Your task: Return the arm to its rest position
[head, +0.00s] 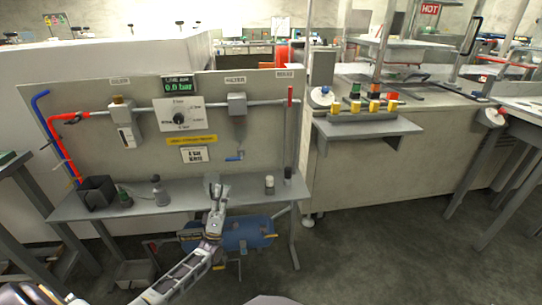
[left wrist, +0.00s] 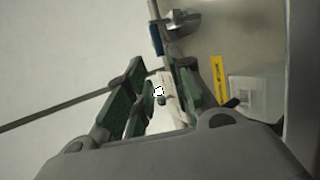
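My left gripper (head: 217,188) reaches in over the front of the grey bench shelf, in front of the panel (head: 262,130). In the left wrist view its green-padded fingers (left wrist: 165,92) stand apart, with a gap between them. A small pale and dark shape shows in that gap; I cannot tell that it is held, and it looks like background. The left arm (head: 185,270) stretches up from the bottom of the head view. My right gripper is not in view.
The shelf (head: 240,187) carries a black bin (head: 97,191) and small bottles (head: 157,190). A blue tank (head: 245,233) lies beneath. A side shelf (head: 365,128) with yellow-based items is at right. Floor at lower right is clear.

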